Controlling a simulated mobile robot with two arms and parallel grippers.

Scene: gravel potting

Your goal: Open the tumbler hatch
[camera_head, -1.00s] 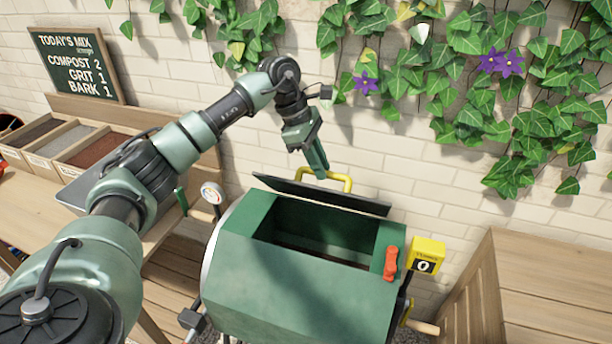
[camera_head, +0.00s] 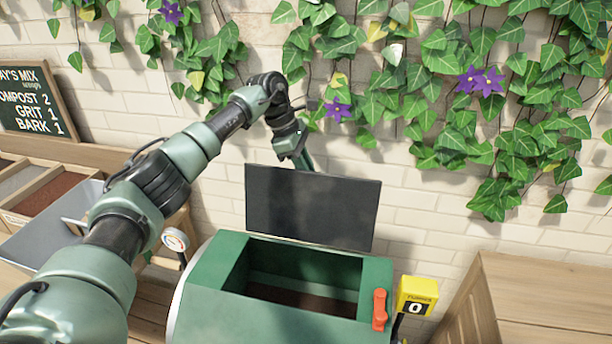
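The green tumbler (camera_head: 290,320) stands in the lower middle of the head view. Its dark hatch lid (camera_head: 312,208) stands nearly upright at the back edge of the opening, and dark material shows inside the drum. My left gripper (camera_head: 304,163) is behind the top edge of the lid, at its left half. The lid hides the fingertips and the yellow handle, so I cannot tell whether the gripper holds it. A red latch (camera_head: 379,310) sits on the drum's front right of the opening. My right gripper is not in view.
A yellow counter (camera_head: 416,296) reading 0 stands right of the tumbler, and a round gauge (camera_head: 174,240) stands left. Wooden bins (camera_head: 45,200) and a grey scoop-like tray (camera_head: 50,240) are at left. A wooden crate (camera_head: 540,300) is at right. An ivy-covered brick wall is close behind.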

